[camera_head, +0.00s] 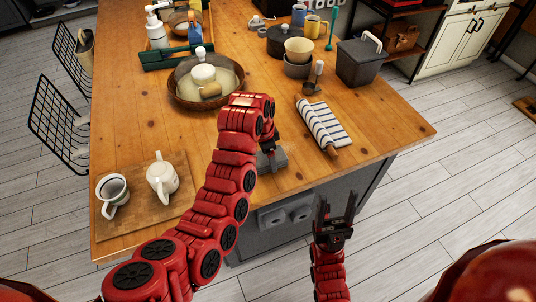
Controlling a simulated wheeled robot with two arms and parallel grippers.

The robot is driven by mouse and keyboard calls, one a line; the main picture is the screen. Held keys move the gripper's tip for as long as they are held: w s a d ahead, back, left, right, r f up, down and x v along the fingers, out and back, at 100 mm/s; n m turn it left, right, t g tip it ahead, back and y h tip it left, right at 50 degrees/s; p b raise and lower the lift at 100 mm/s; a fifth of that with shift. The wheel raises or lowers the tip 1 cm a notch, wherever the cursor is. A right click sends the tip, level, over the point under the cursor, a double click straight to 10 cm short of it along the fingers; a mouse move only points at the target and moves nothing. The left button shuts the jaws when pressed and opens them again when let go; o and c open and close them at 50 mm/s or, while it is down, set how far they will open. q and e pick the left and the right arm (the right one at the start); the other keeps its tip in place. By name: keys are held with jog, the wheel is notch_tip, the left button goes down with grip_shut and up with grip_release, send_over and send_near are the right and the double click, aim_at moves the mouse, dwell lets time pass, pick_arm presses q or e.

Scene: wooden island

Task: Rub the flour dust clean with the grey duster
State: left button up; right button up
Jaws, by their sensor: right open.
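My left arm reaches over the wooden island (390,140). My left gripper (268,148) points down near the island's front edge, mostly hidden behind its own wrist. A small grey block, which looks like the grey duster (277,160), lies on the wood right under it. Whether the fingers grip it is hidden. I cannot make out flour dust on the wood; the arm covers part of this area. My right gripper (337,208) is open and empty, in front of the island, below its top.
A rolling pin with a striped cloth (322,127) lies right of the duster. A wide bowl with a glass lid (184,99) stands behind the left arm. Pots, cups and a grey bin (358,66) stand at the back right.

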pick_arm(q)
jog(key=shift+d, duration=0.1)
jog(key=shift+f, duration=0.25)
jog(key=shift+w+d+b, duration=0.1)
jog(key=shift+d+b, duration=0.2)
jog(key=shift+b, duration=0.05)
dwell(0.4)
jog(key=shift+w+d+f+b, duration=0.1)
jog(key=shift+d+b, duration=0.3)
jog(key=shift+b, duration=0.05)
jog(key=shift+w+d, duration=0.1)
jog(key=shift+d, duration=0.25)
jog(key=shift+w+b, duration=0.3)
